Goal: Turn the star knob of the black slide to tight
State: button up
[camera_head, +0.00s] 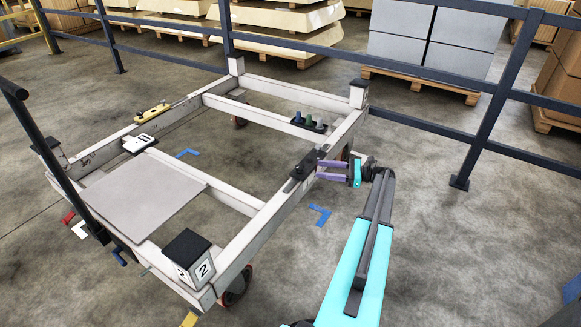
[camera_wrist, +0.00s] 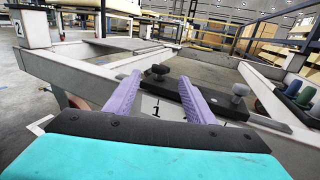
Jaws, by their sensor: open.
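The black slide (camera_head: 303,165) lies on the right-hand beam of the white trolley frame (camera_head: 262,218). In the wrist view the slide (camera_wrist: 219,99) carries a dark grey knob (camera_wrist: 160,70) at its left end and another knob (camera_wrist: 240,90) at its right end. Which one is the star knob, and how tight it is, I cannot tell. My gripper (camera_head: 318,169) has purple fingers, open and apart, pointing at the slide. In the wrist view my gripper (camera_wrist: 160,76) has the left knob showing between its fingertips; contact is not clear. The right knob is outside the right finger.
A holder with green and blue pegs (camera_head: 310,121) sits on the far crossbar. A grey panel (camera_head: 143,194) covers the near left of the frame. A black-capped corner post (camera_head: 187,258) stands near.

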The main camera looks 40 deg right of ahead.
aim_at(300, 169)
jog(key=shift+w+a, duration=0.1)
jog(key=b+x, duration=0.3)
jog(key=x, duration=1)
jog(key=shift+w+a, duration=0.15)
jog(key=shift+w, duration=0.15)
jog(key=shift+c, duration=0.4)
